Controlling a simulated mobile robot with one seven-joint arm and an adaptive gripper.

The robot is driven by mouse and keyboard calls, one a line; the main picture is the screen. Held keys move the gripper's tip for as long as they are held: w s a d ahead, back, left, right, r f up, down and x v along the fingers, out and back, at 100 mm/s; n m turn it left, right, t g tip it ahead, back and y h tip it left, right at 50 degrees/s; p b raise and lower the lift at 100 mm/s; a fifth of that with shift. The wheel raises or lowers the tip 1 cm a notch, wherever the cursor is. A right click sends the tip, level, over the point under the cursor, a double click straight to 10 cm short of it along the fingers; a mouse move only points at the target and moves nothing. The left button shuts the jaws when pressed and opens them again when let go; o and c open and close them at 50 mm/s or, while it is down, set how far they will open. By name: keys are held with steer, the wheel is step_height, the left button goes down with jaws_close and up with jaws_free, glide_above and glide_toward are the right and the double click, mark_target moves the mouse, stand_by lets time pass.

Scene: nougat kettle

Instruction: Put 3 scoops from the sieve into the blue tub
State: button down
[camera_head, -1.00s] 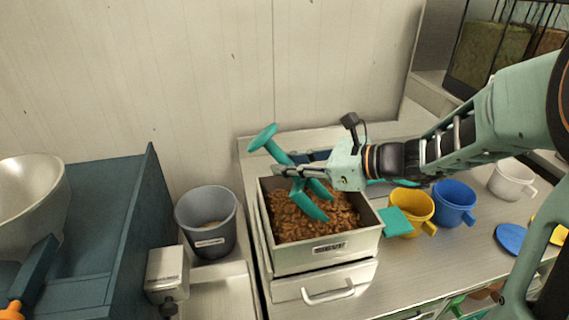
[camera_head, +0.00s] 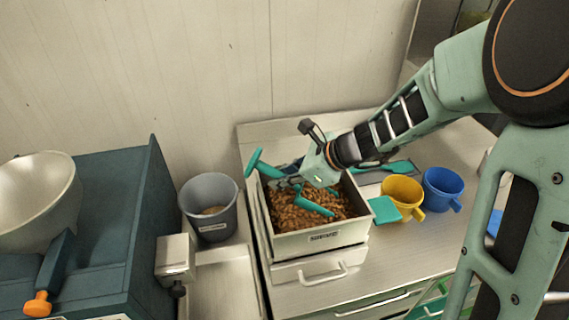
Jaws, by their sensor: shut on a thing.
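My gripper (camera_head: 288,184) is shut on a teal scoop (camera_head: 313,204) above a labelled, pale metal box (camera_head: 322,239). The box is filled with brown nut-like pieces (camera_head: 290,213). The scoop is tilted; its handle points up to the left and its lower end is at the pieces. I cannot tell whether the scoop holds any. A grey-blue tub (camera_head: 206,225) with a label stands just left of the box, with a little pale stuff at its bottom. No sieve can be told by its mesh.
A yellow cup (camera_head: 401,189) and a blue cup (camera_head: 443,187) stand right of the box, beside a teal flat piece (camera_head: 384,209). A dark teal machine (camera_head: 110,200) with a metal bowl (camera_head: 38,203) stands at the left. The wall is close behind.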

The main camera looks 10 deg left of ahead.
mark_target(264, 163)
steer(key=shift+a+f+h+p, duration=0.1)
steer(key=shift+a+h+p, duration=0.25)
steer(key=shift+p, duration=0.35)
steer(key=shift+a+r+h+p, duration=0.45)
steer(key=shift+h+p, duration=0.2)
steer(key=shift+p, duration=0.5)
steer(key=shift+a+f+b, duration=0.15)
steer(key=shift+f+b, duration=0.1)
steer(key=shift+b, duration=0.1)
steer(key=shift+w+a+r+n+h, duration=0.1)
steer(key=shift+a+r+n+h, duration=0.2)
steer(key=shift+a+r+h, duration=0.5)
steer(key=shift+a+r, duration=0.05)
steer(key=shift+r, duration=0.35)
steer(key=shift+a+r+h, duration=0.2)
steer(key=shift+a+r, duration=0.05)
steer(key=shift+r, duration=0.4)
steer(key=shift+g+h, duration=0.3)
steer(key=shift+a+r, duration=0.15)
steer(key=shift+r, duration=1.2)
steer(key=shift+a+r, duration=0.1)
steer(key=shift+r, duration=1.2)
